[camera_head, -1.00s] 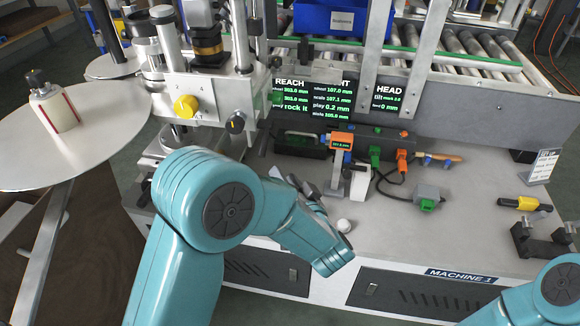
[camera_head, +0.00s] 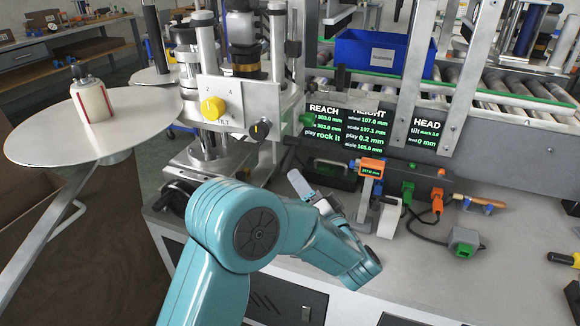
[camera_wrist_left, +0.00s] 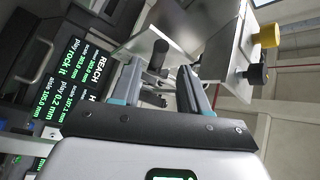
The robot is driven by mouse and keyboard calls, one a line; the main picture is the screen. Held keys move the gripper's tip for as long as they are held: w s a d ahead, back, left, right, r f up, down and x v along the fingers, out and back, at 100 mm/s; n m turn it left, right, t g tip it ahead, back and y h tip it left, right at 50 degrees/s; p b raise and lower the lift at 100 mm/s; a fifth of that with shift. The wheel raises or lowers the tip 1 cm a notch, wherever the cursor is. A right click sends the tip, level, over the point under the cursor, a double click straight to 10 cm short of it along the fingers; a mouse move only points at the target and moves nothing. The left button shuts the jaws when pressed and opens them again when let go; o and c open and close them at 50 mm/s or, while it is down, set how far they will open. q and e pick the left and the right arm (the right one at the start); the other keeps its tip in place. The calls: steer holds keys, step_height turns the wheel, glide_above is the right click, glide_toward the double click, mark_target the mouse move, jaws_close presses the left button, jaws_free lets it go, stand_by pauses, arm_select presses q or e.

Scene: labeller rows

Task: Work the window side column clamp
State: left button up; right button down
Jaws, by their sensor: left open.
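The labeller head stands on upright metal columns (camera_head: 204,45) left of centre, with a yellow tilt knob (camera_head: 212,108) and a black knob (camera_head: 260,129) on its plate. I cannot tell for sure which part is the window side column clamp. My left gripper (camera_head: 313,194) is open in front of the machine's bench, partly hidden by my own forearm. In the left wrist view my open fingers (camera_wrist_left: 160,80) show a black round-ended handle (camera_wrist_left: 158,55) beyond and between them, apparently not gripped. The yellow knob (camera_wrist_left: 265,36) is at the right there. My right gripper is out of view.
A readout panel (camera_head: 345,130) shows reach, height and head values. A round table (camera_head: 40,140) with a bottle (camera_head: 91,98) is at left. A blue bin (camera_head: 385,55) sits behind.

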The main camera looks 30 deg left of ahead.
mark_target(287, 163)
arm_select(q)
steer(key=x, duration=0.7)
steer(key=shift+w+a+b, duration=0.1)
steer(key=shift+w+b, duration=0.1)
steer(key=shift+b, duration=0.15)
steer(key=shift+c, duration=0.3)
